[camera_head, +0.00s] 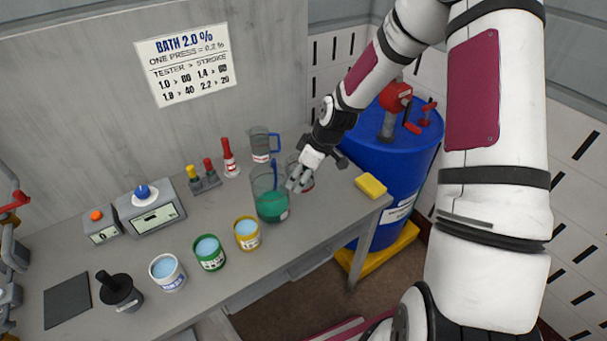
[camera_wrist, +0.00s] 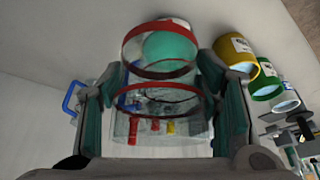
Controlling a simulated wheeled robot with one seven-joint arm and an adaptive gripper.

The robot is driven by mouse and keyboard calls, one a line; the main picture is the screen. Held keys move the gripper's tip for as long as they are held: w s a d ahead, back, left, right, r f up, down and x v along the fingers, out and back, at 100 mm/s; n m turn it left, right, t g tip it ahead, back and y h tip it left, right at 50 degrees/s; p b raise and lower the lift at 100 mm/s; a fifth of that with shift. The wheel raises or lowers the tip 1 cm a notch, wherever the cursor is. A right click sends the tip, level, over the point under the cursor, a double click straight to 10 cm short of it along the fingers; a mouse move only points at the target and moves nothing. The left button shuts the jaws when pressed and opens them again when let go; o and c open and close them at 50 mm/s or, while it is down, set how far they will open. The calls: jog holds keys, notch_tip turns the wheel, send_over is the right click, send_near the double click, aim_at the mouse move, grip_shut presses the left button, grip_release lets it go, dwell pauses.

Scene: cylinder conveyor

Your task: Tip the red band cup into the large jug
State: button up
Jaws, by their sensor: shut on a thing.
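The red band cup (camera_wrist: 160,75) is clear with red rings and sits between the fingers of my gripper (camera_wrist: 165,110) in the wrist view. In the head view my gripper (camera_head: 298,182) is shut on the cup (camera_head: 308,185), mostly hidden behind the fingers. The large jug (camera_head: 271,203) is clear, holds green liquid and has a blue stirrer or handle in it. It stands just left of my gripper, close to the cup. The green liquid shows through the cup in the wrist view. I cannot tell whether the cup holds liquid.
A blue-handled jug (camera_head: 262,147) stands behind. Yellow (camera_head: 247,235), green (camera_head: 209,254) and white (camera_head: 167,274) cups of blue liquid line the front. A yellow sponge (camera_head: 370,186) lies at the table's right end, near a blue drum (camera_head: 400,165).

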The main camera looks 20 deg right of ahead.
dwell(0.3)
jog(key=shift+t+y, duration=0.3)
jog(key=shift+w+a+t+y, duration=0.25)
jog(key=shift+t+y, duration=0.15)
jog(key=shift+r, duration=3.5)
